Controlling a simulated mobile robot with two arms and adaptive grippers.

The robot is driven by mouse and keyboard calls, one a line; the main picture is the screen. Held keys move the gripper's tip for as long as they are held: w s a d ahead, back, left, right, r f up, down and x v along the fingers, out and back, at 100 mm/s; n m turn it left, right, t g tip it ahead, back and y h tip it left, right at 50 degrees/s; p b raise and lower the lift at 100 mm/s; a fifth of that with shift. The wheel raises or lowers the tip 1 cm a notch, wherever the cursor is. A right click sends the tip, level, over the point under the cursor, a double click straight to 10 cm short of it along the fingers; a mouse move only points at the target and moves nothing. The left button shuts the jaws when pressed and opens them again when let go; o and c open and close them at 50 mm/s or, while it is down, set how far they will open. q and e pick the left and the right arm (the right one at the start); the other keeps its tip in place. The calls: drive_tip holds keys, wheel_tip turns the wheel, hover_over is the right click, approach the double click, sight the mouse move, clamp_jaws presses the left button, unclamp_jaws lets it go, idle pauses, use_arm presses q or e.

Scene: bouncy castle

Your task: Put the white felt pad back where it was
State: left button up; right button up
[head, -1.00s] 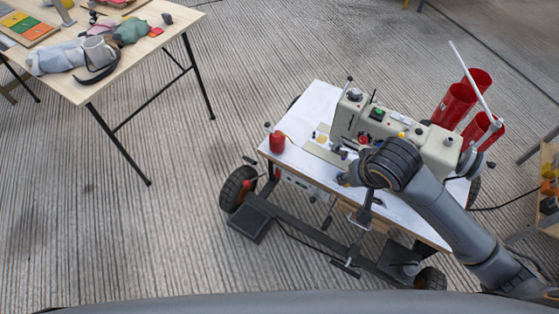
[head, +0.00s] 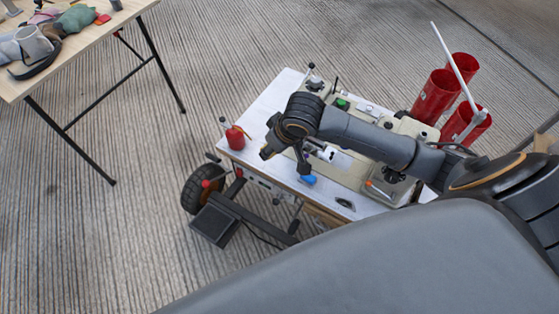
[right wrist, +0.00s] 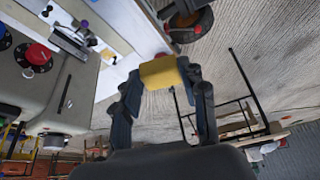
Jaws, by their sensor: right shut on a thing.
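My right gripper (right wrist: 164,82) is shut on a yellow block-like thing (right wrist: 160,72), held between its fingertips in the right wrist view. In the head view my right arm reaches from the right across the sewing machine (head: 405,125), and its wrist hangs over the front left of the white-topped table (head: 262,108). The held thing is hidden there. I cannot make out a white felt pad for sure; pale surfaces around the machine look much alike. My left gripper is not in view.
A red spool (head: 235,138) stands at the table's left corner. A blue thing (head: 308,180) lies near the front edge. A wooden table (head: 75,50) with clutter is at upper left. Ribbed floor lies between.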

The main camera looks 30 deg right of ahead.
drive_tip(key=w+d+f+n+b, duration=0.2)
drive_tip(key=w+d+f+b, duration=0.15)
drive_tip(key=f+b, duration=0.45)
drive_tip(key=n+y+b, duration=0.1)
drive_tip(key=b, duration=0.4)
hover_over(279, 168)
drive_tip(key=s, duration=0.1)
wheel_tip(279, 168, down, 9)
drive_tip(key=shift+g, duration=0.3)
drive_tip(key=f, duration=0.1)
drive_tip(key=f+b, duration=0.1)
drive_tip(key=f, duration=0.1)
drive_tip(key=f+b, duration=0.1)
drive_tip(key=f, duration=0.1)
drive_tip(key=shift+s+d+f, duration=0.2)
drive_tip(key=shift+d, duration=0.1)
wheel_tip(279, 168, down, 2)
drive_tip(key=shift+f+b, duration=0.15)
drive_tip(key=shift+b, duration=0.3)
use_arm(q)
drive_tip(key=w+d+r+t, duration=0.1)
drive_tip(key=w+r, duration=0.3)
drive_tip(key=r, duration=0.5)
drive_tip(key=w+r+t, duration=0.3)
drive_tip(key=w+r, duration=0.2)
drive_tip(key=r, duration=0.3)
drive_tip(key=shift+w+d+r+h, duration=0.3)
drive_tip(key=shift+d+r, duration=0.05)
use_arm(e)
drive_tip(key=shift+f, duration=0.15)
